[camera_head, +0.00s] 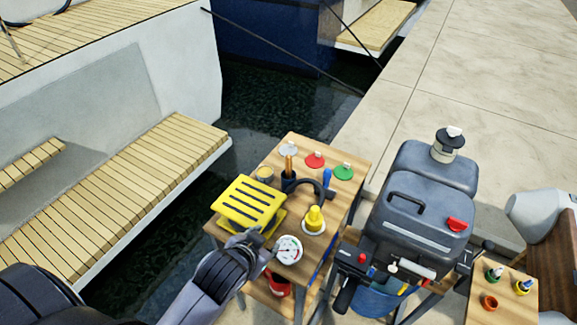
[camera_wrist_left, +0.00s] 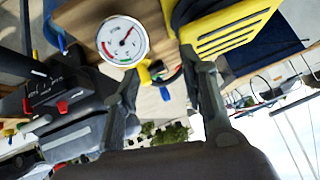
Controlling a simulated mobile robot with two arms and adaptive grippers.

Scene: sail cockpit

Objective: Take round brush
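I cannot surely pick out a round brush. An upright brown handle (camera_head: 289,163) stands in a dark holder (camera_head: 288,184) on the small wooden table (camera_head: 345,160), and its lower end is hidden. A blue upright handle (camera_head: 327,178) stands to its right. My left gripper (camera_head: 262,248) is at the table's near side, between the yellow slotted box (camera_head: 249,203) and the round white gauge (camera_head: 289,250). In the left wrist view its fingers (camera_wrist_left: 163,100) are spread with nothing held; the gauge (camera_wrist_left: 123,41) and yellow box (camera_wrist_left: 228,27) lie beyond them. My right gripper is not seen.
A yellow cone-shaped thing (camera_head: 314,219), a tin (camera_head: 265,173) and red (camera_head: 314,159) and green (camera_head: 343,172) discs crowd the table. A large grey machine (camera_head: 408,225) stands right of it. Water (camera_head: 280,105) lies beyond, between the boat and the stone quay (camera_head: 480,110).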

